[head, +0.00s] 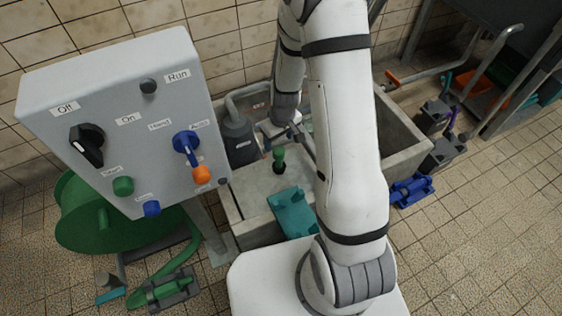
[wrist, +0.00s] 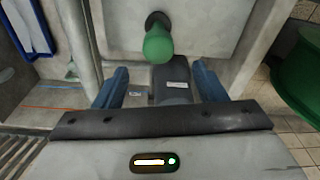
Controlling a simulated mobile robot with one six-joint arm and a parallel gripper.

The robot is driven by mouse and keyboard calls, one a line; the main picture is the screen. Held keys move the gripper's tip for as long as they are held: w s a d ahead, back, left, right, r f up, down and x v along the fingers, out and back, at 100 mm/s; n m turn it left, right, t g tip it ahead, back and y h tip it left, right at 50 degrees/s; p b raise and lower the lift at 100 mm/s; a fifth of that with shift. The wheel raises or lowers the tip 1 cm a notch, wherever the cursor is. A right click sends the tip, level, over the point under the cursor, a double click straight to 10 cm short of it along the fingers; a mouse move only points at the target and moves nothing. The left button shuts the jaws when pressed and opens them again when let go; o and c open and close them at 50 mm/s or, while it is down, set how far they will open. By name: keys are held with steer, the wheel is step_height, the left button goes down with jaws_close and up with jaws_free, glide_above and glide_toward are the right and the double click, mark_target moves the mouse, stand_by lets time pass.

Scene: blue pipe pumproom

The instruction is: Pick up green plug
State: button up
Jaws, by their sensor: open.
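The green plug (head: 279,154) stands upright on the concrete ledge, with a black round base under its green top. In the wrist view the green plug (wrist: 158,45) appears ahead of the fingertips, roughly midway between them sideways. My gripper (head: 287,133) is just above and behind it in the head view, partly hidden by my arm. In the wrist view my gripper (wrist: 160,84) has its two blue fingers wide apart, with nothing held between them.
A teal block (head: 292,212) lies on the ledge near the plug. A dark grey pump (head: 239,140) stands to the left behind it. A grey control panel (head: 125,120) with knobs stands at left. A blue clamp-like part (head: 411,190) is on the floor at right.

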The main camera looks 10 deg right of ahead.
steer(key=f, duration=0.1)
steer(key=f+b, duration=0.1)
steer(key=f, duration=0.2)
steer(key=shift+w+f, duration=0.25)
steer(key=shift+f, duration=0.1)
step_height(320, 180, down, 5)
steer(key=b, duration=0.3)
steer(key=shift+w+f+b, duration=0.15)
steer(key=shift+f+b, duration=0.05)
steer(key=shift+b, duration=0.15)
steer(key=shift+r, duration=0.15)
steer(key=shift+c, duration=0.5)
steer(key=c, duration=1.1)
steer(key=shift+o, duration=0.2)
step_height(320, 180, up, 17)
steer(key=p, duration=1)
step_height(320, 180, up, 26)
steer(key=m+p, duration=0.4)
steer(key=p, duration=2.3)
glide_above(279, 149)
steer(key=w, duration=0.2)
steer(key=shift+s+f+h, duration=0.15)
steer(key=shift+f+h, duration=0.05)
steer(key=shift+h, duration=0.1)
